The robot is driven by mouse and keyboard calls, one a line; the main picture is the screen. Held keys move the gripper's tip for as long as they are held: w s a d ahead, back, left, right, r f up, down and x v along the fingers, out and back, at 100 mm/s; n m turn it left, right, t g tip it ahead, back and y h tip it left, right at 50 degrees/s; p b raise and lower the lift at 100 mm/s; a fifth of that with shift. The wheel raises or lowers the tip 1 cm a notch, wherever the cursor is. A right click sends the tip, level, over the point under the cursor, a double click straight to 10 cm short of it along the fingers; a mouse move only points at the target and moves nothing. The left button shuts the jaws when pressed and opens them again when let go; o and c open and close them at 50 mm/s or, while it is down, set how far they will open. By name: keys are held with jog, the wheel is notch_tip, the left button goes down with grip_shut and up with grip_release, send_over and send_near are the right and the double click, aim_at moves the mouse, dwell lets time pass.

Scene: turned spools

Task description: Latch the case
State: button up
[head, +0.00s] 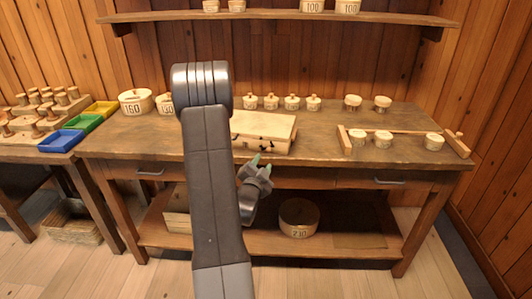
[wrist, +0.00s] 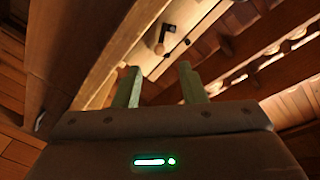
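The case (head: 270,124) is a pale wooden box on the workbench, partly hidden behind my arm. Its lid looks closed, and small dark fittings show on its front. In the wrist view the pale face of the case (wrist: 190,22) shows beyond the fingertips, with a dark latch piece (wrist: 163,42) on it; I cannot tell whether it is fastened. My gripper (head: 261,164) is just in front of and below the case's front in the head view. Its two green fingers are apart with nothing between them in the wrist view (wrist: 160,72).
The workbench (head: 330,128) has drawers below its front edge. Small lidded pots (head: 292,103) stand behind the case. A wooden rack (head: 400,131) with round pots is to the right. Colored trays (head: 60,140) are on the left table. A round box (head: 299,218) sits on the lower shelf.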

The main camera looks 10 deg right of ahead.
aim_at(268, 151)
jog(key=p+x, duration=0.1)
jog(key=x, duration=0.5)
jog(key=shift+w+d, duration=0.2)
jog(key=shift+w, duration=0.1)
grip_shut()
